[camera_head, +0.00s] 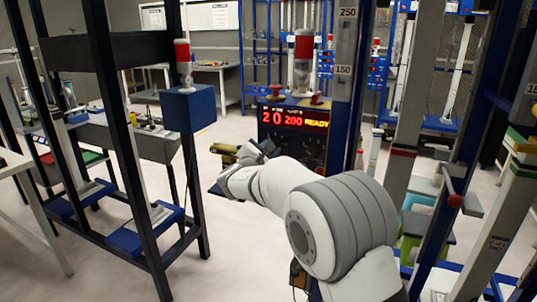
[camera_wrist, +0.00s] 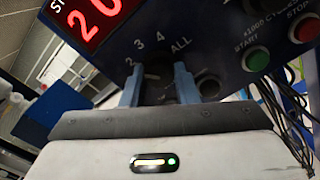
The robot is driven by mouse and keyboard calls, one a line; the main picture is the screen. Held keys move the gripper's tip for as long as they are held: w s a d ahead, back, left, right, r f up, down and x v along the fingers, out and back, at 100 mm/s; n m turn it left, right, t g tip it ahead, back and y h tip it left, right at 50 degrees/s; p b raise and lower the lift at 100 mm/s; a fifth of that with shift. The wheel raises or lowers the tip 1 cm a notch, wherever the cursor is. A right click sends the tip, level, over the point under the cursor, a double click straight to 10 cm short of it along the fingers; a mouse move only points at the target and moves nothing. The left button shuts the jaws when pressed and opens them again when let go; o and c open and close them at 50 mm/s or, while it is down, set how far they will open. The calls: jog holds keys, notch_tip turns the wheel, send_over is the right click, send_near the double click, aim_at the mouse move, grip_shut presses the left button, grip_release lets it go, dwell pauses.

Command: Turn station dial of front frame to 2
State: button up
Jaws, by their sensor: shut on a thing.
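The dark blue control panel (camera_head: 292,143) of the front frame carries a red display (camera_head: 293,117) reading "20 200 READY". In the wrist view, the station dial (camera_wrist: 160,88) is a dark knob on this panel, with the marks 2, 3, 4 and ALL in an arc above it. My gripper (camera_wrist: 158,78) has its two blue fingers on either side of the dial, shut on it. The dial's pointer is hard to make out, so I cannot tell its setting. In the head view my arm hides the gripper and dial.
A green START button (camera_wrist: 256,60) and red STOP button (camera_wrist: 304,28) sit right of the dial. Another dark knob (camera_wrist: 208,86) is close beside the right finger. Cables hang at the right. A black frame (camera_head: 120,130) with a blue box (camera_head: 188,108) stands left of my arm.

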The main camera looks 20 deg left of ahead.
jog(key=shift+f, duration=0.1)
jog(key=o, duration=1)
jog(key=s, duration=0.8)
jog(key=shift+a, duration=0.35)
